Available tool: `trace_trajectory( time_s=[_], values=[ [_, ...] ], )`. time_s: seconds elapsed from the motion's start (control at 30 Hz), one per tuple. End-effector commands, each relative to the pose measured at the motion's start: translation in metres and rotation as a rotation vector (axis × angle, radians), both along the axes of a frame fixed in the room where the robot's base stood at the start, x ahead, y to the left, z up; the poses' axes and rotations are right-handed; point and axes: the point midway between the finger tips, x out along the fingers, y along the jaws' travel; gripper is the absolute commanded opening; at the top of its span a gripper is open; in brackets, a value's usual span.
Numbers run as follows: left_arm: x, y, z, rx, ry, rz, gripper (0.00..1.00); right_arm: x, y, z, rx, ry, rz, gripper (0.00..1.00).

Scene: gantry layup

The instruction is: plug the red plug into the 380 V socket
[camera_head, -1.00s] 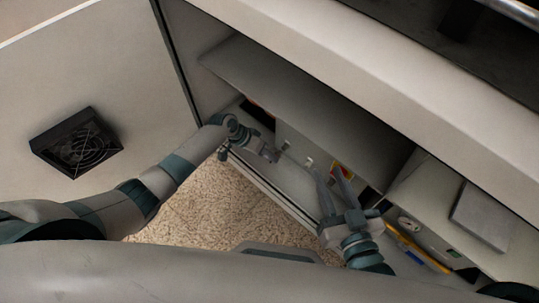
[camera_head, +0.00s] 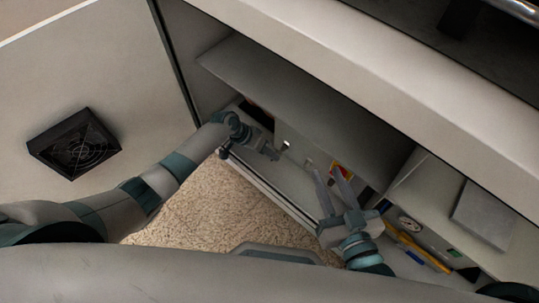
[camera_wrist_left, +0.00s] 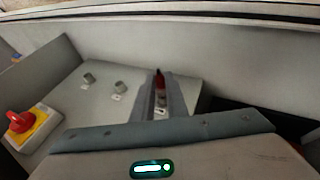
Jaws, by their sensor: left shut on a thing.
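My left gripper (camera_head: 274,154) reaches into the open cabinet bay and is shut on the red plug. In the left wrist view the red plug (camera_wrist_left: 160,82) shows as a narrow red piece between the two fingertips (camera_wrist_left: 161,98); the fingers hide much of it. In that view a pale panel carries two grey round fittings (camera_wrist_left: 88,78) (camera_wrist_left: 120,87) with small white labels, left of the fingers. I cannot read which is the 380 V socket. My right gripper (camera_head: 326,174) is open and empty, right of the left one.
A grey shelf (camera_head: 310,105) overhangs the bay. A black fan box (camera_head: 74,143) is on the door at left. A yellow tool (camera_head: 418,250) lies at right.

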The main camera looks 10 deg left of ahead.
Motion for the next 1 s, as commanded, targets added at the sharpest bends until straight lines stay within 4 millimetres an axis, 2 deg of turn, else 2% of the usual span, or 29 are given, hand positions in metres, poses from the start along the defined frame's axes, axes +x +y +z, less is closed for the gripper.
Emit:
trace_trajectory(
  time_s=[0.77,0.8,0.87,1.0],
  values=[
    [0.013,-0.010,0.000,-0.002,-0.001,-0.001,0.00,0.000,0.000,-0.008,0.000,0.000,0.000,0.31],
    [0.013,-0.010,0.001,-0.001,-0.001,-0.001,0.22,0.000,0.000,-0.008,0.000,0.000,0.000,0.31],
    [0.013,-0.010,0.001,-0.001,-0.001,-0.001,0.35,0.000,0.000,-0.008,0.000,0.000,0.000,0.31],
    [0.012,-0.009,0.000,-0.001,0.000,-0.001,0.35,0.000,0.000,-0.008,0.000,0.000,0.000,0.31]
  ],
)
